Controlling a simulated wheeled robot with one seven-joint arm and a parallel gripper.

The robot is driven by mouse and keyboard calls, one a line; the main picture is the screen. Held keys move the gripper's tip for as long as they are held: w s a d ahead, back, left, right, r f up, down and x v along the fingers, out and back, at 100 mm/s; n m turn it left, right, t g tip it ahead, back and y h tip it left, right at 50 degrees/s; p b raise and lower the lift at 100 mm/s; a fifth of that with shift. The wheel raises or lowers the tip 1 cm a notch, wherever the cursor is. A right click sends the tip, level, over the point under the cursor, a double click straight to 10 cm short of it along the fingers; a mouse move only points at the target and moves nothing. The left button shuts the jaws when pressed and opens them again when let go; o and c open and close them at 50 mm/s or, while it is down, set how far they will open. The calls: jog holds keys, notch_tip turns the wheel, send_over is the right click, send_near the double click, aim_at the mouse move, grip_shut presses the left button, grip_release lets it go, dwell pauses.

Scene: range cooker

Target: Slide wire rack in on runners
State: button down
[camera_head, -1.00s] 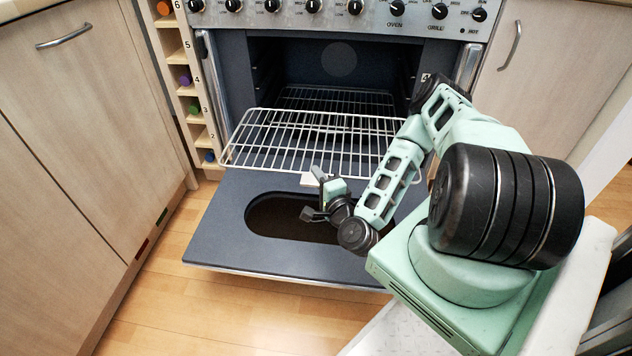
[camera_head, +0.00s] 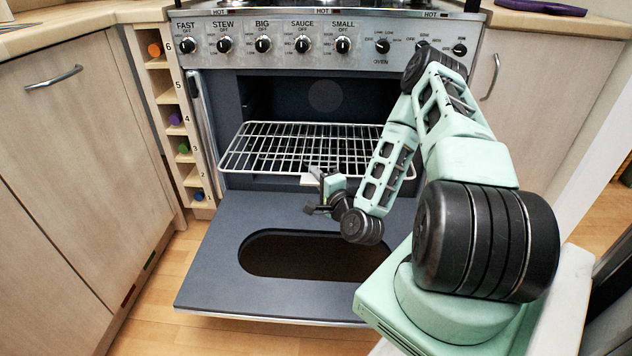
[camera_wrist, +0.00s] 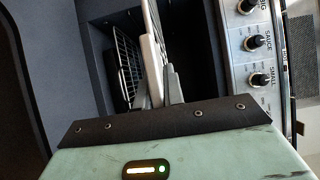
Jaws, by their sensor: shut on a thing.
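The white wire rack (camera_head: 262,150) is roughly level and partly inside the oven cavity (camera_head: 285,95), with its front portion over the open oven door. My gripper (camera_head: 314,178) is shut on the middle of the rack's front edge. In the wrist view the rack (camera_wrist: 153,45) shows nearly edge-on, its front between my gripper's fingers (camera_wrist: 158,92). The side runners are too dark to make out, so I cannot tell whether the rack's sides rest on them.
The oven door (camera_head: 215,255) lies folded down below the rack, with a dark oval window (camera_head: 310,258). The control panel with knobs (camera_head: 300,42) is above the opening. A bottle rack (camera_head: 172,110) and cabinet (camera_head: 80,150) stand left.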

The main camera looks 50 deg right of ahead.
aim_at(319, 157)
jog(key=shift+w+d+r+b, duration=0.1)
jog(key=shift+w+d+b, duration=0.1)
jog(key=shift+w+d, duration=1.5)
jog(key=shift+w+d+b, duration=0.15)
jog(key=shift+w+d, duration=1.2)
jog(key=shift+d, duration=0.5)
jog(key=shift+w+d+b, duration=0.7)
jog(key=shift+w+d, duration=1.05)
jog(key=shift+d, duration=0.3)
jog(key=shift+w+d+b, duration=0.65)
jog(key=shift+w+d, duration=1.1)
jog(key=shift+d, duration=0.25)
jog(key=shift+d+f+b, duration=0.1)
jog(key=shift+f+b, duration=0.4)
jog(key=shift+f, duration=0.35)
jog(key=c, duration=1.4)
grip_release()
jog(key=shift+c, duration=0.2)
jog(key=shift+f, duration=0.2)
jog(key=p+v, duration=0.4)
jog(key=v, duration=1.3)
jog(key=shift+s, duration=0.15)
